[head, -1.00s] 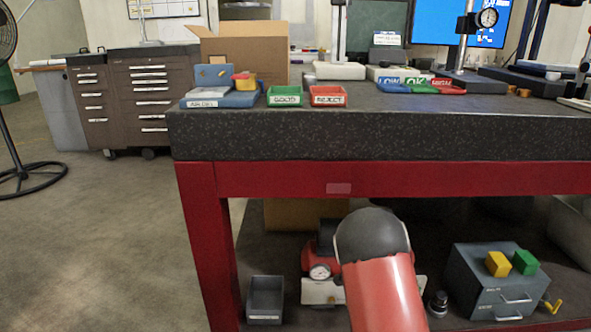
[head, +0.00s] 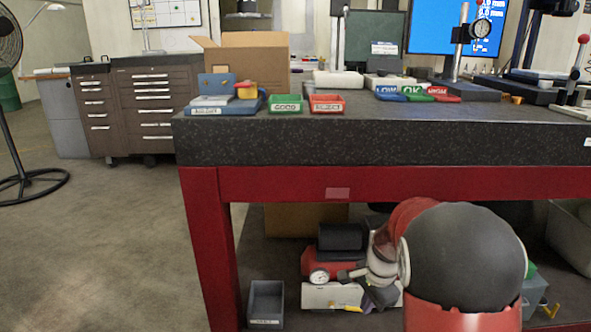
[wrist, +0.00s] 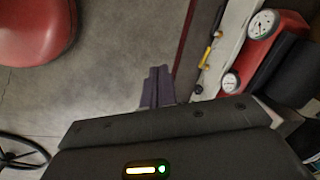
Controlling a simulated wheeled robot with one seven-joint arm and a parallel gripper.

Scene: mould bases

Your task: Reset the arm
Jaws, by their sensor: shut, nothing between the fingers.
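My gripper (wrist: 157,88) shows in the wrist view with its two dark purple fingers shut together and nothing between them. It points out over bare concrete floor, beside the red compressor's gauges. In the head view my arm is folded in front of the bench's lower right part. Its dark rounded joint is large in front, and the wrist end hangs behind it to the left, near the lower shelf. The fingers are hard to make out there.
The red-framed bench has a dark stone top (head: 300,140) carrying a green bin (head: 285,104), a red bin (head: 327,104) and a cardboard box (head: 245,60). A red compressor (head: 325,262) and a grey bin (head: 266,303) sit below. Floor at left is clear up to the fan (head: 8,120).

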